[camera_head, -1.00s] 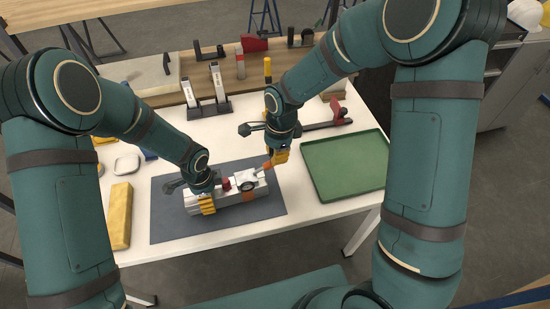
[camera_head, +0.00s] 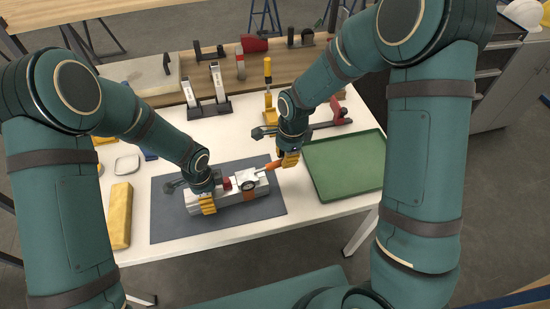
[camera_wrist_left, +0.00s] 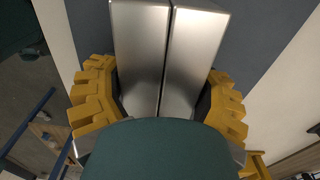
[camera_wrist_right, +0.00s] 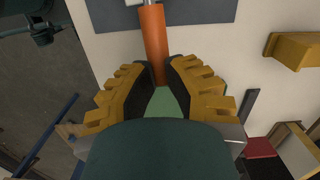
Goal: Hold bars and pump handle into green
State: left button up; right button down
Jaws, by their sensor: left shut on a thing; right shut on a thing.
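Two silver bars (camera_head: 226,197) lie side by side on the dark grey mat (camera_head: 170,225). My left gripper (camera_head: 207,204) is shut across them; in the left wrist view the bars (camera_wrist_left: 141,50) run between its yellow-padded fingers (camera_wrist_left: 160,95). A round dial (camera_head: 248,185) and a red part (camera_head: 227,184) sit on the bar assembly. An orange pump handle (camera_head: 272,166) points up and right from it. My right gripper (camera_head: 289,159) is shut on the handle, which also shows in the right wrist view (camera_wrist_right: 154,45). The dial's reading is too small to tell.
A green tray (camera_head: 345,190) lies right of the mat. A yellow block (camera_head: 120,215) lies to the left. A clamp with a red end (camera_head: 339,112), a yellow-handled tool (camera_head: 268,70) and upright clamps (camera_head: 217,85) stand behind. The table's front strip is clear.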

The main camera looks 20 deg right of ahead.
aim_at(275, 164)
jog(key=shift+d, duration=0.15)
notch_tip(275, 164, up, 12)
jog(key=d, duration=0.1)
dwell(0.5)
dwell(0.9)
jog(key=a+f, duration=0.2)
jog(key=a, duration=0.1)
jog(key=shift+s+a+f, duration=0.1)
jog(key=shift+a+f, duration=0.15)
jog(key=shift+f, duration=0.1)
jog(key=shift+f, duration=0.1)
jog(key=shift+a+f, duration=0.15)
jog(key=shift+f, duration=1.55)
jog(key=shift+a+f, duration=0.15)
jog(key=shift+f, duration=1.55)
